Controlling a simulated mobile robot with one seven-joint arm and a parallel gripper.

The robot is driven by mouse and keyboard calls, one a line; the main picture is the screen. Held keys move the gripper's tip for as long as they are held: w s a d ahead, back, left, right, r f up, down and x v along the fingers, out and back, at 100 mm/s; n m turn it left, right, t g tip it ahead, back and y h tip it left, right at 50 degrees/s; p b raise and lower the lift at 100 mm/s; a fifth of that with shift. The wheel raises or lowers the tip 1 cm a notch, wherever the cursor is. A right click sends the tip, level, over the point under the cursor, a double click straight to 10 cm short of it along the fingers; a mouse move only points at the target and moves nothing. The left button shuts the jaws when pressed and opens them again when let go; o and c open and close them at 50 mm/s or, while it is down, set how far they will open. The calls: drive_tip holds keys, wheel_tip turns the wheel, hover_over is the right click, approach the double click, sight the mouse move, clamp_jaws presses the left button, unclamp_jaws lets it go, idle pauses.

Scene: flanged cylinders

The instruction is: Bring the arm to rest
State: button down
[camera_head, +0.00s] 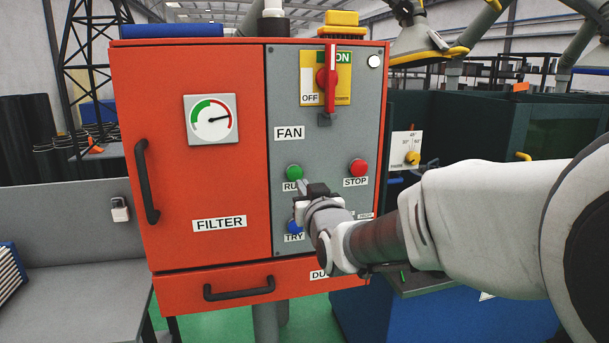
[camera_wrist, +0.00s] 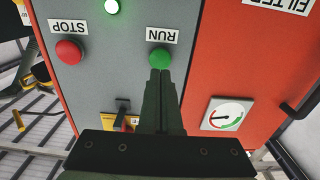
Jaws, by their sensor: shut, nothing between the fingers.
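My gripper (camera_head: 303,187) is shut and empty in front of the grey panel of an orange-red cabinet (camera_head: 190,80). In the wrist view, which is upside down, its fingertips (camera_wrist: 161,73) are together at the edge of the green RUN button (camera_wrist: 160,56). I cannot tell if they touch it. The RUN button also shows in the head view (camera_head: 294,172), just above the fingertips. My arm reaches in from the right, bent and extended. The red STOP button (camera_head: 358,168) is to the right.
A red switch handle (camera_head: 331,75) stands upright by the ON label. A lit green lamp (camera_wrist: 112,7) shows on the panel. Door handles (camera_head: 146,180) stick out. A grey bench (camera_head: 75,280) stands left.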

drive_tip(key=s+d+m+g+h+p, duration=0.1)
drive_tip(key=s+d+g+p, duration=0.2)
drive_tip(key=s, duration=0.7)
drive_tip(key=s+d+m+g+h+p, duration=0.1)
drive_tip(key=s+d+g+p, duration=0.3)
drive_tip(key=s+d, duration=0.4)
drive_tip(key=s+d+m+g+h+p, duration=0.1)
drive_tip(key=s+d+g+h+p, duration=0.2)
drive_tip(key=s, duration=1.1)
drive_tip(key=shift+d+f+g+p, duration=0.3)
drive_tip(key=shift+d+g+p, duration=0.15)
drive_tip(key=shift+d+g, duration=0.6)
